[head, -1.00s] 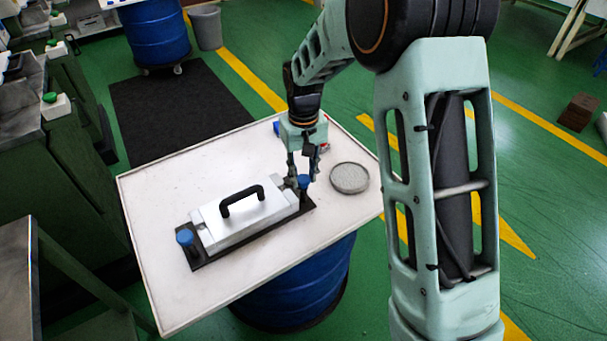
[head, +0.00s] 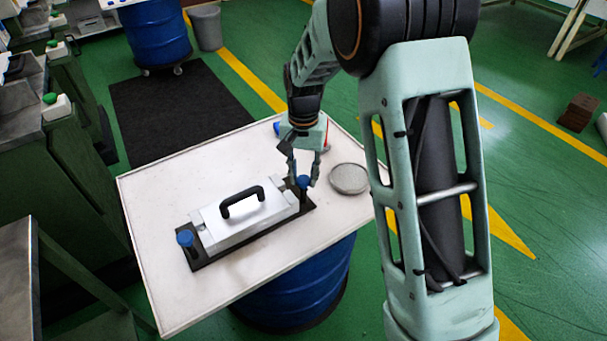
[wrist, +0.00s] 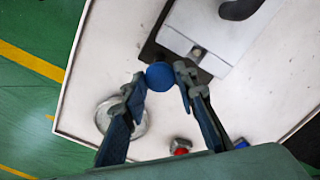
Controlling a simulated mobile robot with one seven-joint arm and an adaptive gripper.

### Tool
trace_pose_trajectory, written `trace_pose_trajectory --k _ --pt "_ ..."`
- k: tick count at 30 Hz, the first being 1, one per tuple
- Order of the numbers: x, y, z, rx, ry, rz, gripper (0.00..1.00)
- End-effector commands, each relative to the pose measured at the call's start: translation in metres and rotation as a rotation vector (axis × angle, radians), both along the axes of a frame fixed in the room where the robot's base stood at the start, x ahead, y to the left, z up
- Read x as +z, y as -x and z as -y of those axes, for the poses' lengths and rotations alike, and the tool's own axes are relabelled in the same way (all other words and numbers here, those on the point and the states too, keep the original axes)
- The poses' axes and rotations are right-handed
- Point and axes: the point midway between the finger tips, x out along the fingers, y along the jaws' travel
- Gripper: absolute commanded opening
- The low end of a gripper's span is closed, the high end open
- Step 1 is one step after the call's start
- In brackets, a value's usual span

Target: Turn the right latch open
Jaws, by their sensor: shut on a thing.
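The right latch (head: 303,182) has a blue round knob and stands at the right end of the mould's black base plate (head: 222,251). The silver mould (head: 210,222) with its black handle (head: 241,197) lies on that plate. My gripper (head: 303,181) points down with one finger on each side of the blue knob, shut on it. In the wrist view the knob (wrist: 160,76) sits between the fingertips, beside the mould's corner (wrist: 215,35). The left latch (head: 185,238), also blue-topped, stands at the other end. The latch's lower part is partly hidden.
A round grey dish (head: 349,179) lies on the white table (head: 155,290), right of the latch. A small red-topped item (wrist: 181,147) shows near the gripper in the wrist view. The table's front and left areas are clear.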

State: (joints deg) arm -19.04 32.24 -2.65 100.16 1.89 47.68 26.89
Motion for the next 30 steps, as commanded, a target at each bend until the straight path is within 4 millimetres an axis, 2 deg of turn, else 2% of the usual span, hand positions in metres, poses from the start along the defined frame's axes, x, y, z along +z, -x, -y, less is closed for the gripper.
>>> trace_pose_trajectory --k 12,13,18,26,30 --pt "0.001 -0.001 0.0 -0.01 -0.002 0.002 0.02" --pt "0.001 -0.001 0.0 -0.01 -0.002 0.002 0.28" --pt "0.001 -0.001 0.0 -0.009 -0.001 0.001 0.44" --pt "0.001 0.0 0.0 -0.008 -0.001 0.001 0.44" --pt "0.013 -0.001 0.0 -0.008 -0.002 0.005 0.44"
